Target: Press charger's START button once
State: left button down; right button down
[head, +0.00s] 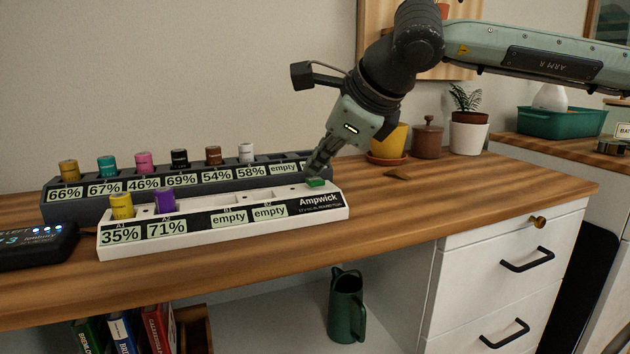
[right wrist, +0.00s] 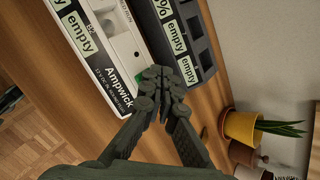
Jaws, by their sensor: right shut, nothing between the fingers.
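The white Ampwick charger (head: 225,233) lies on the wooden desk, with a yellow cell (head: 122,206) labelled 35% and a purple cell (head: 165,201) labelled 71%. Its other two labels read empty. A green button (head: 316,183) sits on top at its right end; I cannot read START on it. My right gripper (head: 316,170) is shut and empty, pointing down just above the button; I cannot tell whether it touches. In the right wrist view the fingertips (right wrist: 162,84) hide most of the button, leaving a green sliver (right wrist: 139,77). My left gripper is not in view.
A dark charger (head: 50,203) with several cells stands right behind the white one. A black device (head: 35,245) lies at the left. A yellow pot (head: 388,143), a brown jar (head: 428,140) and a white potted plant (head: 467,133) stand behind right. The desk's right part is mostly clear.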

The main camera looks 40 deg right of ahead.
aim_at(318, 181)
jog(key=shift+f+b, duration=0.5)
jog(key=shift+b, duration=0.15)
dwell(0.5)
dwell(0.4)
jog(key=shift+r+p, duration=0.5)
jog(key=shift+r, duration=0.4)
jog(key=shift+r+p, duration=1.65)
jog(key=shift+r, duration=0.95)
jog(key=shift+f, duration=0.1)
